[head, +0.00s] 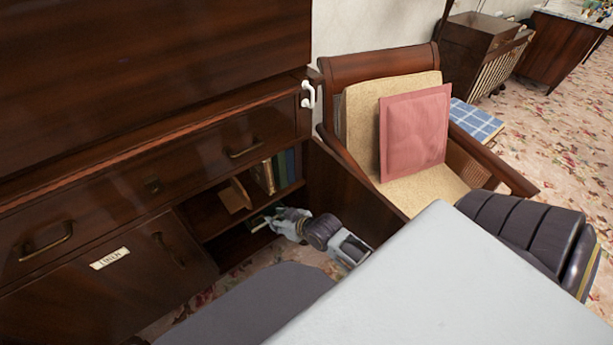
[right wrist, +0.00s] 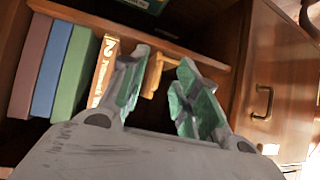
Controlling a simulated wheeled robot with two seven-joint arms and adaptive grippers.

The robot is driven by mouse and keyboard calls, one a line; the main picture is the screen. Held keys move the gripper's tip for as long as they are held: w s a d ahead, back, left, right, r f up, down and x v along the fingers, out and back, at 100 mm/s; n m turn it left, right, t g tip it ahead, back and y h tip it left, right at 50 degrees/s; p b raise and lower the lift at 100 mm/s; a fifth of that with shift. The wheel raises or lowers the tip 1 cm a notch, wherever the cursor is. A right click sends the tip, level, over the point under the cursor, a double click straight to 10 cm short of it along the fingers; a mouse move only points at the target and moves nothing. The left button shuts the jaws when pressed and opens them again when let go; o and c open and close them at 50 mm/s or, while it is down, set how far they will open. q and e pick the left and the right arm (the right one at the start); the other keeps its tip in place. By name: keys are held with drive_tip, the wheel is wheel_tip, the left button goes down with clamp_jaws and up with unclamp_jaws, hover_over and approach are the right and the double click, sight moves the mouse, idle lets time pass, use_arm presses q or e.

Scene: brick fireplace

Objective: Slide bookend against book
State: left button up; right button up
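The wooden bookend (head: 236,195) stands on the open cabinet shelf, left of the books (head: 276,171), with a gap between them in the head view. The right wrist view looks upside down; there the row of books (right wrist: 62,70) is on the left, with an orange-yellow book (right wrist: 104,72) nearest the bookend (right wrist: 154,74). My right gripper (head: 270,222) is at the cabinet opening. Its fingers (right wrist: 160,97) are apart, with part of the bookend showing between them; contact cannot be told. My left gripper is not in view.
An open cabinet door (head: 345,190) stands right of the shelf, close to my right arm. A chair (head: 360,62) with a pink cushion (head: 414,130) stands beyond the open door.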

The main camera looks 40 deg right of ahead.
drive_tip(key=s+d+f+g+b, duration=0.1)
drive_tip(key=s+f+b, duration=0.4)
drive_tip(key=f, duration=0.4)
drive_tip(key=s+d+f+m+g+h+b, duration=0.1)
drive_tip(key=s+d+f+b, duration=0.1)
drive_tip(key=s+f+b, duration=0.4)
drive_tip(key=shift+s+d+f+m+g, duration=0.15)
drive_tip(key=shift+s+f+m+g, duration=0.2)
drive_tip(key=shift+f, duration=1.5)
drive_tip(key=shift+r, duration=0.1)
